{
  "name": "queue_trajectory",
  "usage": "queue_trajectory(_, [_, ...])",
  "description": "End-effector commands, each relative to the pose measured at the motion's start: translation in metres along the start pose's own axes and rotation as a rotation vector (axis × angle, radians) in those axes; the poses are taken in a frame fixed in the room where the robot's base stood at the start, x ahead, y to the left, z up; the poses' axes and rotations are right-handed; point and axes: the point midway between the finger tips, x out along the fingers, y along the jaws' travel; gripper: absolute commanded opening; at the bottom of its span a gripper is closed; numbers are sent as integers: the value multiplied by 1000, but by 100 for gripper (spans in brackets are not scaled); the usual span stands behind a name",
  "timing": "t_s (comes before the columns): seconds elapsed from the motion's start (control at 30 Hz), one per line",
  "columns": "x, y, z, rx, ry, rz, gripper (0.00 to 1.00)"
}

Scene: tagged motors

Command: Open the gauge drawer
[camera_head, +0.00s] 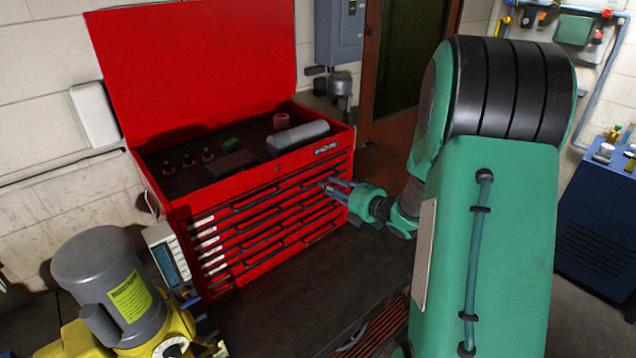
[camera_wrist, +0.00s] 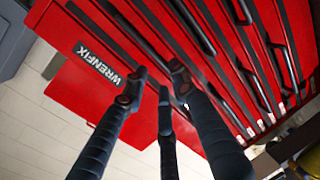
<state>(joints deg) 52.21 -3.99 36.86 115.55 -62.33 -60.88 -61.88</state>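The red tool chest (camera_head: 262,215) stands on a dark bench with its lid up. Its front has several stacked drawers with long dark handles and small white labels at the left, too small to read. All drawers look shut, and I cannot tell which is the gauge drawer. My gripper (camera_head: 337,189) is at the right part of the front, by the upper drawers. In the wrist view my gripper (camera_wrist: 156,84) has its dark fingers spread apart with nothing between them. The fingertips are near the end of a drawer handle (camera_wrist: 138,38); I cannot tell whether they touch it.
A grey and yellow motor (camera_head: 105,285) stands at the lower left, beside a small meter box (camera_head: 167,252). The open chest top holds a grey cylinder (camera_head: 297,136) and small parts. The bench before the drawers (camera_head: 300,305) is mostly clear.

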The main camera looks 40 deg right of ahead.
Motion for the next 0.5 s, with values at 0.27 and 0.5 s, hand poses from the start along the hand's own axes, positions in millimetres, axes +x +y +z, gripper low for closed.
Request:
queue_trajectory(0.27, [43, 0, -1, 1, 2, -1, 27])
queue_trajectory(0.5, [63, 0, 0, 1, 0, 0, 27])
